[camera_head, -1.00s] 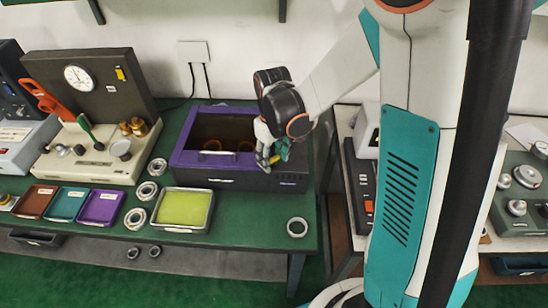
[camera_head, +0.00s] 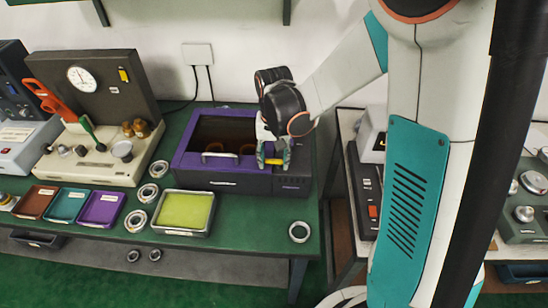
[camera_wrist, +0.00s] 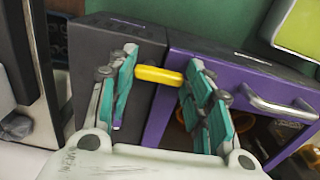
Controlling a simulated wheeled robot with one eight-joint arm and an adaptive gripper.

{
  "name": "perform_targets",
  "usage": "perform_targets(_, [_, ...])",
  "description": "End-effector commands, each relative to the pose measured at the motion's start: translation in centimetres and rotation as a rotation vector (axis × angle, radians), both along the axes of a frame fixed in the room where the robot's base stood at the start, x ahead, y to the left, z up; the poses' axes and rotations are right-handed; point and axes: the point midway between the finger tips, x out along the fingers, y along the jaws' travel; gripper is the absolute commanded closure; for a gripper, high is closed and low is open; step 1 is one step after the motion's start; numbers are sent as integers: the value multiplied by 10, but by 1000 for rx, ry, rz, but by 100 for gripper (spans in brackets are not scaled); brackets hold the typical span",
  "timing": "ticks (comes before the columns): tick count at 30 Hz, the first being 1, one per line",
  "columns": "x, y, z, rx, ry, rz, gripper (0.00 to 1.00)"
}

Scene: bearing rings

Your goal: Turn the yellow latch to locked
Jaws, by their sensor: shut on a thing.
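The yellow latch (camera_head: 274,161) is a short bar on the front right of the purple and dark grey box (camera_head: 225,182). It lies about level in the head view. My gripper (camera_head: 273,158) is shut on it, with teal finger pads at its two ends. In the wrist view the latch (camera_wrist: 158,75) spans between the pads of my gripper (camera_wrist: 160,88). The latch's pivot is hidden. The purple lid (camera_wrist: 225,68) with its silver handle (camera_wrist: 280,106) is beside the latch, and orange-brown rings show through its dark window.
A green-yellow tray (camera_head: 158,225) stands in front of the box, with several metal rings to its left. One ring (camera_head: 299,231) lies near the table's right front corner. A press with a gauge (camera_head: 82,79) stands at left. Green tabletop between tray and that ring is clear.

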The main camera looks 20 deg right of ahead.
Motion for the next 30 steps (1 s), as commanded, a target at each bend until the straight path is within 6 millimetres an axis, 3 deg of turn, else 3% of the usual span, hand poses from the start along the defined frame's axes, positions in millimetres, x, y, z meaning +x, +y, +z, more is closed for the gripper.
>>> perform_targets(18, [1, 0, 0, 0, 0, -39, 78])
perform_targets(19, [1, 0, 0, 0, 0, -39, 47])
perform_targets(21, [1, 0, 0, 0, 0, -39, 33])
perform_targets(30, [1, 0, 0, 0, 0, -38, 33])
